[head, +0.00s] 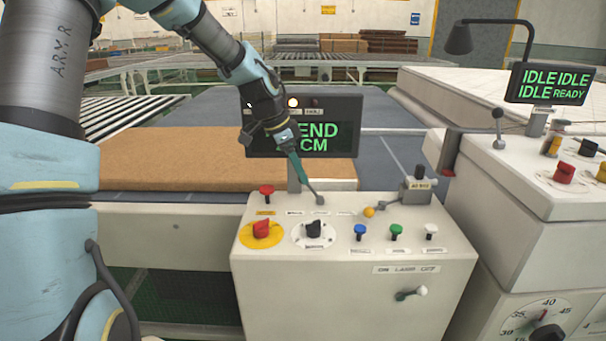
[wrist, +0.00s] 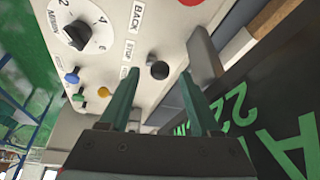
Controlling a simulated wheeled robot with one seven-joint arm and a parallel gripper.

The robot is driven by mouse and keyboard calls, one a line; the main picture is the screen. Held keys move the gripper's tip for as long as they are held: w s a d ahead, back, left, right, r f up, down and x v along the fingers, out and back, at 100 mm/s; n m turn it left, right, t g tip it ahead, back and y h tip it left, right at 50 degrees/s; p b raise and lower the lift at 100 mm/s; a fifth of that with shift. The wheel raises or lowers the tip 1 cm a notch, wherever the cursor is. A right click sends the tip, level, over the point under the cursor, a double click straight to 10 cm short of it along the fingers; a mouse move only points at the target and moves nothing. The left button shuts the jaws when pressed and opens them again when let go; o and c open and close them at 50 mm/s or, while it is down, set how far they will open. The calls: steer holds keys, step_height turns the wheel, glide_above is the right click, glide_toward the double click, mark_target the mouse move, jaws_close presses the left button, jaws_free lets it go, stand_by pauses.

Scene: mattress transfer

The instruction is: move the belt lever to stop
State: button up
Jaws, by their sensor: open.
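The belt lever (head: 320,200) stands near the back edge of the white control box (head: 350,300), a thin stem with a dark round knob. In the wrist view its black knob (wrist: 160,70) shows between and just beyond my finger tips. Labels (wrist: 130,48) reading BACK and STOP, and a third I cannot read clearly, lie beside it. The lever's exact setting is hard to tell. My gripper (head: 302,176) points down at the lever from behind; in the wrist view its teal fingers (wrist: 161,84) are apart with nothing held. Contact with the knob cannot be confirmed.
A display (head: 345,135) with green text stands behind, partly hidden by my arm. A brown mattress slab (head: 180,155) lies at left.

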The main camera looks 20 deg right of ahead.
mark_target(309, 186)
steer(key=shift+x, duration=1.75)
jaws_close()
